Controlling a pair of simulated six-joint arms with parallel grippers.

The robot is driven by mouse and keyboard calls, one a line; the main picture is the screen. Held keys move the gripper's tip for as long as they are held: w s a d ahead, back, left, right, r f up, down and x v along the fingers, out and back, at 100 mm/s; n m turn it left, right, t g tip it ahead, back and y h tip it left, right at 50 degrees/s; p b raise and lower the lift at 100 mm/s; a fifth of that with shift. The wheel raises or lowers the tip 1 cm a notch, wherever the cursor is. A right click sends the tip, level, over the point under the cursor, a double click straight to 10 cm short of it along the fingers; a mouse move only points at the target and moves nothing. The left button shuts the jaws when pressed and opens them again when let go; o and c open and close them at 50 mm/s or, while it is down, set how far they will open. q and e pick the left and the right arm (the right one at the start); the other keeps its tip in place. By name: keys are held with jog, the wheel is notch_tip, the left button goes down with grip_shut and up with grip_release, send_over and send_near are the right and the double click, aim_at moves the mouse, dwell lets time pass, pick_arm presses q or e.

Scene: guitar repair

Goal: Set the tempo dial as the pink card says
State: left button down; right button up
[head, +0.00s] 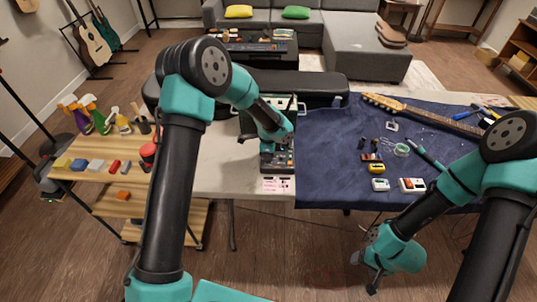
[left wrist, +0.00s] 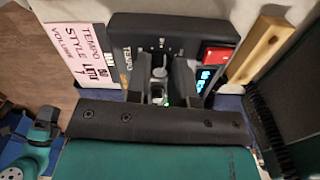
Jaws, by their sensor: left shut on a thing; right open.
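The black tempo device (head: 267,165) stands near the front of the white table. The left wrist view shows its top panel (left wrist: 190,27), marked TEMPO, with a lit blue display (left wrist: 205,79) partly covered by a finger. The pink card (head: 271,186) lies in front of the device. In the left wrist view the pink card (left wrist: 78,52) reads TEMPO, STYLE and VOLUME; its values are hard to read. My left gripper (left wrist: 160,72) is shut on the tempo dial, which the fingers mostly hide. My right gripper (head: 368,274) is open and empty, low before the table.
A red switch (left wrist: 216,54) sits beside the display. A blue cloth (head: 325,175) right of the device holds a guitar (head: 425,112), small boxes (head: 411,185) and tools. A wooden shelf (head: 100,206) with bottles and blocks stands at the left.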

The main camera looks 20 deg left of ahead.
pick_arm(q)
jog(key=n, duration=0.4)
dwell(0.4)
jog(key=c, duration=1)
grip_release()
jog(key=shift+r, duration=0.1)
notch_tip(320, 180, up, 17)
dwell(0.3)
